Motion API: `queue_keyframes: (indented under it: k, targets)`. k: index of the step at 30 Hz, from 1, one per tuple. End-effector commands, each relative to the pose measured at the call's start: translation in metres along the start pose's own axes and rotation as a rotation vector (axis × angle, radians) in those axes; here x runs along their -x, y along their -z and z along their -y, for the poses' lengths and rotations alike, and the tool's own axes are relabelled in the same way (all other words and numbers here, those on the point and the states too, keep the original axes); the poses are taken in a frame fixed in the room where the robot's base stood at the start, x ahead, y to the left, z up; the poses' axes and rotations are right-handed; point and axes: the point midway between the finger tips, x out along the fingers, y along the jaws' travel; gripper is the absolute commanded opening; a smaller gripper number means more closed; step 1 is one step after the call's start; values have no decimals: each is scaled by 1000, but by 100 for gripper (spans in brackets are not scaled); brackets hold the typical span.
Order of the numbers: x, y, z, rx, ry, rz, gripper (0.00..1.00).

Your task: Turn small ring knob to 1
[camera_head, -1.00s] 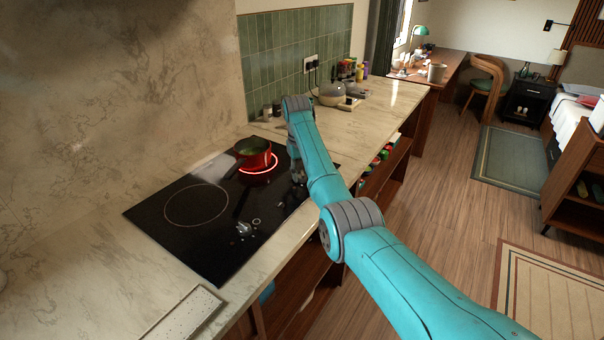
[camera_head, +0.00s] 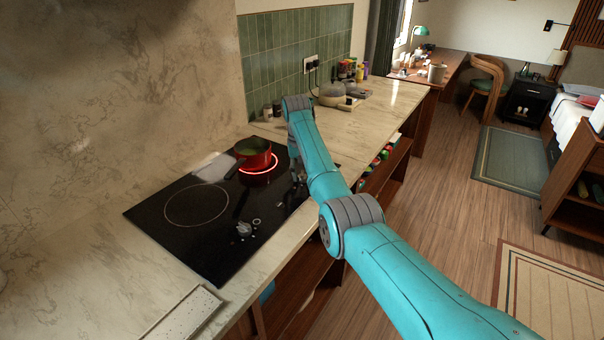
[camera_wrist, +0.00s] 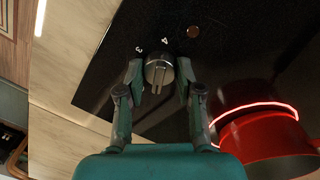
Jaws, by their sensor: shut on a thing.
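The small ring knob (camera_wrist: 159,76) is a round metal knob with a raised grip bar, on the black cooktop near its front edge. My gripper (camera_wrist: 160,68) is shut on it, with one finger on each side. The digits 3 and 4 show on the glass beyond the knob; the other marks are hidden or unreadable. The small ring (camera_head: 273,168) glows red under a red pot (camera_head: 253,152). The ring and pot also show at the right of the wrist view. In the head view my forearm and wrist mostly hide the gripper and knob.
Another knob (camera_head: 244,229) stands on the cooktop nearer the camera, beside the large unlit ring (camera_head: 196,205). The red pot's dark handle points toward the front left. Small jars (camera_head: 272,109) and a grey pan (camera_head: 333,94) stand farther along the counter.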

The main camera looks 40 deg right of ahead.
Motion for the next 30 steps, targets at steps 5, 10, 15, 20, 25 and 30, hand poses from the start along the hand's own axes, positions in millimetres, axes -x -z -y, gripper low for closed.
queue_keyframes:
  k: [5, 10, 15, 20, 25, 30]
  targets:
    - [-1, 0, 0, 1, 0, 2, 61]
    - [0, 0, 0, 1, 0, 1, 61]
    - [5, 0, 0, 1, 0, -1, 61]
    - [26, 0, 0, 1, 0, -2, 61]
    - [61, 1, 0, 1, 1, -3, 61]
    - [92, 0, 0, 1, 0, -1, 61]
